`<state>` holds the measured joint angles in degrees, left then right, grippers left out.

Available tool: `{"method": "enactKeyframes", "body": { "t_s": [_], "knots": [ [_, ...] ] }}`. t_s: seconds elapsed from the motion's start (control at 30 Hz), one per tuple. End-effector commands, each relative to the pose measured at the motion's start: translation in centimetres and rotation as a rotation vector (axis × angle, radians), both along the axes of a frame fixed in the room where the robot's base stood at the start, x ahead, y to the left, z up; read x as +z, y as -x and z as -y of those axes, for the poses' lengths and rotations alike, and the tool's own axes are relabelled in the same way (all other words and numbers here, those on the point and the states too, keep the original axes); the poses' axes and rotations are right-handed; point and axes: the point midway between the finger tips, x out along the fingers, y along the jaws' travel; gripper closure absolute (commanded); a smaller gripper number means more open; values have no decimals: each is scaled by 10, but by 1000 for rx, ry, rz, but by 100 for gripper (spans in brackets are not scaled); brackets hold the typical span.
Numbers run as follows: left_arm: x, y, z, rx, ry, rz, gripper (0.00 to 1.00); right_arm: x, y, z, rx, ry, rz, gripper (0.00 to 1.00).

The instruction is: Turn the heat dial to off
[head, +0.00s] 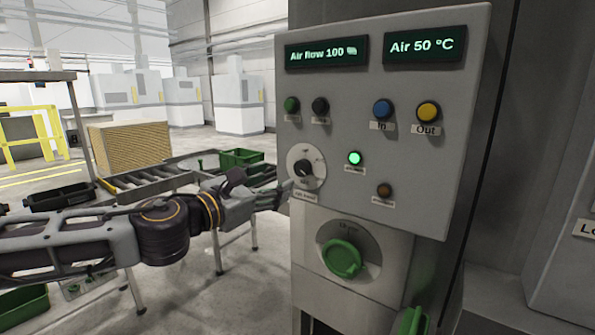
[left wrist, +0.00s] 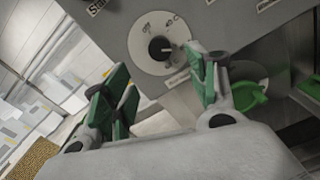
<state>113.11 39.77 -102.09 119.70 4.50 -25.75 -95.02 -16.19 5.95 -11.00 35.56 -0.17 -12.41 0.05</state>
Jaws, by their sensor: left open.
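A dial (head: 305,168) with a black knob on a round white plate sits at the lower left of the grey control panel (head: 400,110). The label under it is too small to read surely. The dial also shows in the left wrist view (left wrist: 159,48), its pointer toward the upper right, away from the gripper. My left gripper (head: 283,190) is just left of and below the dial in the head view. In the left wrist view its open green-padded fingers (left wrist: 157,66) stand on either side below the dial, empty. Contact with the panel cannot be told. My right gripper is not in view.
A larger green knob (head: 342,258) is below the panel, with a green handle (head: 411,321) lower right. Displays read air flow 100 (head: 327,52) and air 50 °C (head: 425,44). A green lamp (head: 355,158) is lit. A roller conveyor (head: 150,180) stands behind my arm.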

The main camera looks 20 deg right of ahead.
Motion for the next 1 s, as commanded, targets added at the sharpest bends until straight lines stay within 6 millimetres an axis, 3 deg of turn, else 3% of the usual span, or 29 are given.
{"method": "enactKeyframes", "body": {
  "t_s": [0.33,1.0],
  "knots": [
    [1,-18,24,0,0,1,42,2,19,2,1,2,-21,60],
    [1,-54,69,0,-1,1,42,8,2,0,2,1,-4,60]
  ]
}}
